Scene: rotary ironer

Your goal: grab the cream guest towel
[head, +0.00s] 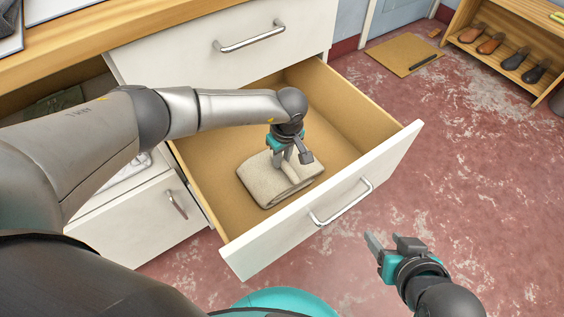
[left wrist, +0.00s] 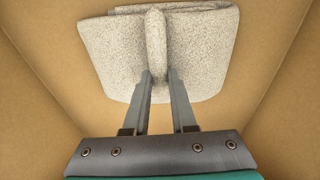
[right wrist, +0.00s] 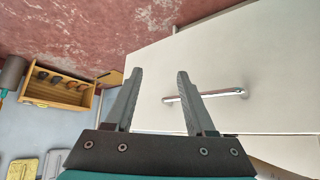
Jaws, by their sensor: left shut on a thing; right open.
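The cream guest towel (head: 262,186) lies folded on the floor of the open drawer (head: 330,135). My left gripper (head: 285,160) reaches down into the drawer and is shut on the towel. In the left wrist view, the fingers (left wrist: 160,85) pinch a raised ridge in the middle of the towel (left wrist: 110,60). The towel still appears to rest on the drawer floor. My right gripper (head: 378,246) is open and empty, outside the drawer in front of its face. It also shows in the right wrist view (right wrist: 158,85).
The drawer's white front with a metal handle (head: 341,203) stands between my two grippers. A closed drawer (head: 180,50) is above it. A wooden shoe rack (head: 500,45) and a mat (head: 405,54) are at the far right. The red floor on the right is mostly clear.

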